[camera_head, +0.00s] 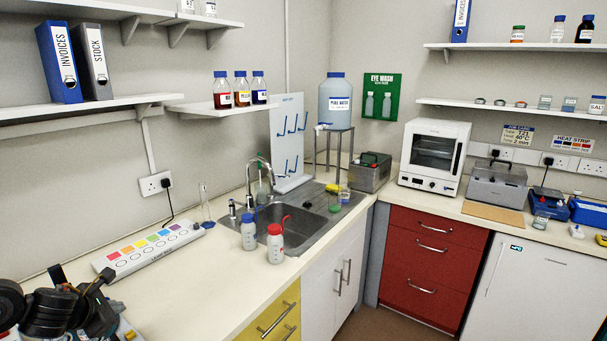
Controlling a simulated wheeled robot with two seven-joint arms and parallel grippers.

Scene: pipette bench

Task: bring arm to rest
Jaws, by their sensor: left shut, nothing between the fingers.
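My left arm and gripper (84,303) show as dark, black parts in the bottom left corner. They are over the near left end of the cream worktop (185,290). The gripper is shut and holds nothing. Its fingers are partly cut off and hard to make out against the dark links. It is apart from the white strip with coloured squares (150,250) behind it. My right gripper is not in view.
Two wash bottles, one blue-capped (248,235) and one red-capped (275,245), stand before the sink (305,205). Something pale with coloured bits (128,330) lies beside my left gripper. Shelves (90,107) overhang the left wall.

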